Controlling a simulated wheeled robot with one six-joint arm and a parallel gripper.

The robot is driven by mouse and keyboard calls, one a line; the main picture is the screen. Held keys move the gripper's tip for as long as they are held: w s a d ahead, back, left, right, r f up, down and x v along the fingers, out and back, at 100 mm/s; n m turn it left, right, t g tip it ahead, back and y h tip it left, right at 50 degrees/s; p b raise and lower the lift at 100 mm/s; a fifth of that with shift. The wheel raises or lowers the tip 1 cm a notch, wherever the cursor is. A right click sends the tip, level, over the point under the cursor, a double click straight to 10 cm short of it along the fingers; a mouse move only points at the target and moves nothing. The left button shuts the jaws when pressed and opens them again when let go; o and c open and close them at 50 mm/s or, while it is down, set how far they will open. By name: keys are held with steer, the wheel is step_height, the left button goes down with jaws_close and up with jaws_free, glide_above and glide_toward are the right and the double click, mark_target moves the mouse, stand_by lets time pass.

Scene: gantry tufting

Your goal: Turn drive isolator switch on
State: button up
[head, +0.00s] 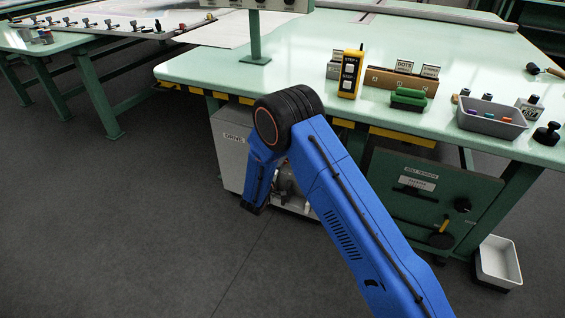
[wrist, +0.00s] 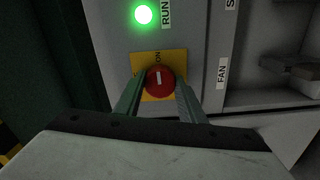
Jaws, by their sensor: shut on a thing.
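The drive isolator switch (wrist: 160,81) is a red round knob on a yellow plate (wrist: 144,60), seen in the wrist view. Its white bar stands about upright, in line with the ON label above it. My gripper (wrist: 158,92) is shut on the knob, one finger on each side. A green lamp marked RUN (wrist: 144,14) is lit above the plate. In the head view, my blue arm reaches down to the grey cabinet marked DRIVE (head: 232,150); the knob and fingertips are hidden there.
A FAN label (wrist: 222,73) and an open recess lie right of the switch. The pale green table (head: 220,68) overhangs the cabinet, with a striped edge. A belt tension panel (head: 420,195) and a white bin (head: 497,262) stand to the right. The floor at left is clear.

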steer(key=shift+s+f+m, duration=0.1)
steer(key=shift+f+m, duration=0.05)
steer(key=shift+m, duration=0.15)
stand_by(0.4)
steer(key=o, duration=1)
steer(key=shift+o, duration=0.2)
steer(key=v, duration=1.7)
steer(key=shift+s, duration=0.2)
